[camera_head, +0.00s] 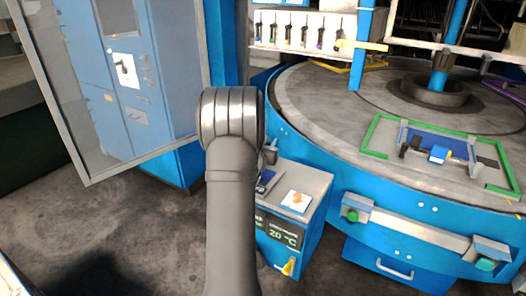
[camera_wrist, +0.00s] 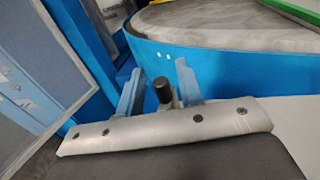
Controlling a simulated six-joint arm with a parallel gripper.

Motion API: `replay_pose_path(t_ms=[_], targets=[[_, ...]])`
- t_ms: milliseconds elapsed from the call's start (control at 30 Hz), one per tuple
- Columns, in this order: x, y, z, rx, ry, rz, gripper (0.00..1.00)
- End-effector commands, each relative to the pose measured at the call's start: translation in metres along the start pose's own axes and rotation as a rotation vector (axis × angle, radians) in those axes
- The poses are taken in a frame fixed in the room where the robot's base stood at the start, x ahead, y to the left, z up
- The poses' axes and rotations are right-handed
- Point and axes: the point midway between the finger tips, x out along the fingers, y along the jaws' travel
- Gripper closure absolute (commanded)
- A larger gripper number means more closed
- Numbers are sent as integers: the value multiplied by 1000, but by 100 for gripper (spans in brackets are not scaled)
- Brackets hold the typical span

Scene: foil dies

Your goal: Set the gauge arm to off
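I cannot tell for sure which part is the gauge arm. A dark knob or lever (camera_head: 270,155) stands at the back of the control box (camera_head: 310,190), right beside my arm in the head view. In the wrist view a black cylindrical knob (camera_wrist: 162,90) shows between the two blue-grey fingers of my gripper (camera_wrist: 160,66). The fingers are apart, with visible gaps on both sides of the knob. Whether it stands level with the fingers or beyond them is unclear. In the head view my gripper is hidden behind my arm.
The control box carries an orange button on a white plate (camera_head: 295,201), a display reading 20 °C (camera_head: 284,236) and a yellow handle (camera_head: 288,267). A round blue-sided table (camera_head: 320,110) stands right. A blue cabinet (camera_head: 110,120) behind a framed panel stands left. Several coloured-tip levers (camera_head: 304,34) hang behind.

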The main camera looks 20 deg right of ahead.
Motion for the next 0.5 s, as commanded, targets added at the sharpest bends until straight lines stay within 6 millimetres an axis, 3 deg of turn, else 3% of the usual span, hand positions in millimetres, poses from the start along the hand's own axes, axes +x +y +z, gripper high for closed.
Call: replay_pose_path(t_ms=[167,500], targets=[[-26,1,0,-1,1,2,66],[-109,1,0,-1,1,3,66]])
